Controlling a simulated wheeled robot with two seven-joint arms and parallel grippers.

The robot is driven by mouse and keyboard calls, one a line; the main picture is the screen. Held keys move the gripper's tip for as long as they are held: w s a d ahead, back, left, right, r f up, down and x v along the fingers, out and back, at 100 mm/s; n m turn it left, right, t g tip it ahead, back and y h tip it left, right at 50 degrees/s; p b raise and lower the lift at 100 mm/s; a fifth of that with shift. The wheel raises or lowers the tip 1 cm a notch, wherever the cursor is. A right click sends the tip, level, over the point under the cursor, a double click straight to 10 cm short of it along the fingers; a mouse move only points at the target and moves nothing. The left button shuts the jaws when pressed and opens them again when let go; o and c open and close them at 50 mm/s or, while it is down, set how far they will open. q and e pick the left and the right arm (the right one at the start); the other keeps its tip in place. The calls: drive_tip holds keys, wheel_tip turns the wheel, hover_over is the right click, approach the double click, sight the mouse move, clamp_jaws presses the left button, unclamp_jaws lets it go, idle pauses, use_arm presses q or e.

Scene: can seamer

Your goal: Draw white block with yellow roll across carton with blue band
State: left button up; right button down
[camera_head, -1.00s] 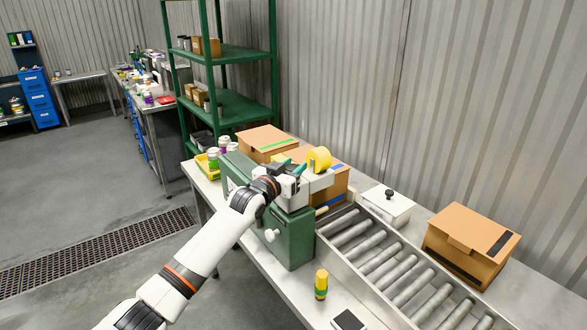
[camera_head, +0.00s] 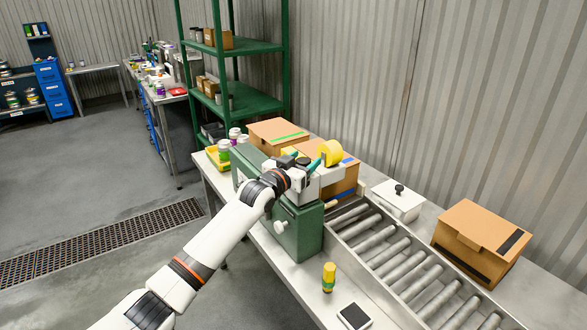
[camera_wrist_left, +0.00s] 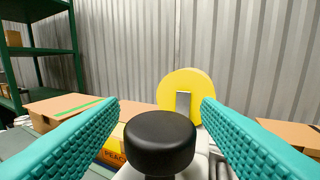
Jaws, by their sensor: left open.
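In the left wrist view, the yellow roll (camera_wrist_left: 184,92) stands beyond a round black knob (camera_wrist_left: 160,142). My left gripper (camera_head: 303,162) is at the block, its teal fingers open. In the left wrist view the fingers (camera_wrist_left: 160,106) lie either side of the knob, with no clear contact. The carton's lower part is partly hidden by the block. My right gripper is not in view.
A green machine body (camera_head: 295,228) stands below the gripper. A roller conveyor (camera_head: 395,265) runs along the right. A green-striped carton (camera_head: 278,133) is behind, and a black-banded carton (camera_head: 480,242) is at right.

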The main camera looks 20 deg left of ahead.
use_arm(q)
drive_tip(key=b+v, duration=0.2)
drive_tip(key=v, duration=0.9)
drive_tip(key=shift+s+b, duration=0.3)
drive_tip(key=shift+s, duration=0.05)
drive_tip(key=shift+a, duration=0.1)
drive_tip(key=s+a+f+n+g+y, duration=0.1)
drive_tip(key=s+a+f+g+y, duration=0.15)
drive_tip(key=f, duration=1.45)
drive_tip(key=s+a+f+n+g+y, duration=0.1)
drive_tip(key=s+a+f+g+y, duration=0.15)
drive_tip(key=f, duration=1.45)
drive_tip(key=s+f+g, duration=0.5)
drive_tip(key=s+f, duration=1)
drive_tip(key=f, duration=0.5)
drive_tip(key=s+d+f+g, duration=0.2)
drive_tip(key=s+f, duration=0.3)
drive_tip(key=s, duration=0.7)
drive_tip(key=s+d+f+g, duration=0.1)
drive_tip(key=s+f, duration=0.4)
drive_tip(key=s, duration=0.8)
drive_tip(key=s+d+f+m+g, duration=0.1)
drive_tip(key=s+f, duration=0.5)
drive_tip(key=s, duration=0.6)
drive_tip(key=shift+s+d+g, duration=0.2)
drive_tip(key=shift+d+g, duration=0.65)
drive_tip(key=shift+g, duration=0.35)
